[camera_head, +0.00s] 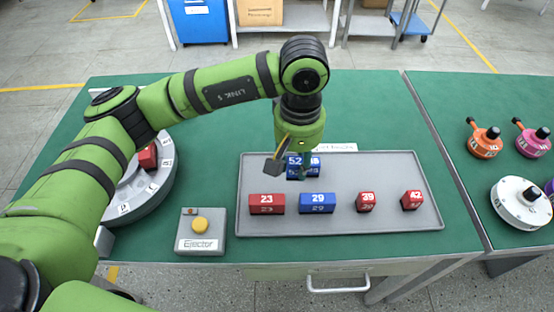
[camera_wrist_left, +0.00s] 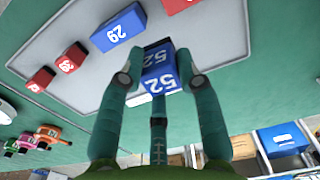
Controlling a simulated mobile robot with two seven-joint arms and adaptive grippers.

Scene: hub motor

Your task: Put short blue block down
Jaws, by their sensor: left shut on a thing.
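My left gripper (camera_head: 302,172) is shut on a short blue block marked 52 (camera_head: 293,161), over the back middle part of the grey tray (camera_head: 400,163). In the left wrist view the block (camera_wrist_left: 158,77) sits between the two teal fingers (camera_wrist_left: 160,84), its numbered faces towards the camera. A further blue numbered patch shows right of the finger in the head view; I cannot tell if it is another block. Whether the held block touches the tray is hidden. My right gripper is not in view.
A front row on the tray holds red block 23 (camera_head: 267,204), blue block 29 (camera_head: 317,203), red block 39 (camera_head: 365,202) and red block 42 (camera_head: 412,200). The tray's back right is bare. An Ejector box (camera_head: 201,243) and a round turntable (camera_head: 150,196) are left.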

